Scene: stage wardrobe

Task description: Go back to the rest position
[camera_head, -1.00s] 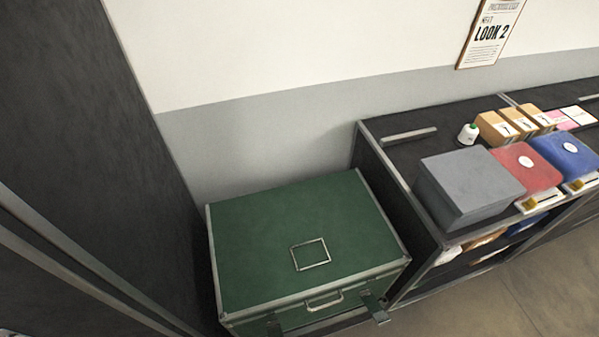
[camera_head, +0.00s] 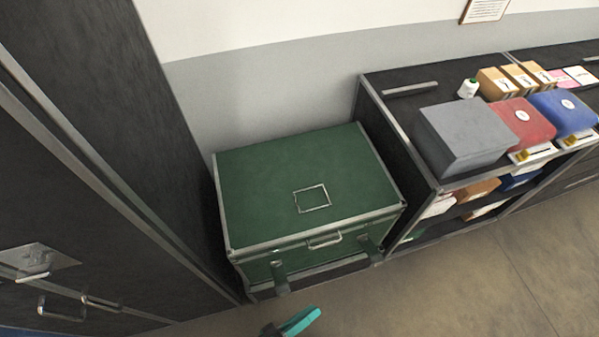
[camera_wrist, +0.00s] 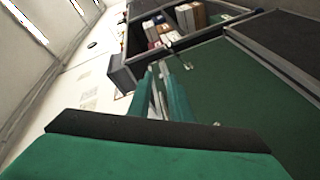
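The teal tip of my gripper (camera_head: 293,322) shows at the bottom edge of the head view, in front of the green trunk (camera_head: 270,175) and apart from it in the picture. Most of my arm is out of view. In the wrist view the two teal fingers of my gripper (camera_wrist: 158,72) come close together with grey pads side by side. They look shut, and I see nothing held between them. The trunk lid is down, with a metal frame and handle on it. The trunk also shows in the wrist view (camera_wrist: 225,90), beyond the fingers and to their right.
A dark cabinet (camera_head: 90,130) stands close on the left. A low shelf unit (camera_head: 385,120) on the right bears a grey box (camera_head: 465,135), a red box (camera_head: 522,122), a blue box (camera_head: 565,110), a white spool (camera_head: 468,88) and small cartons. The floor (camera_head: 450,290) at front right is clear.

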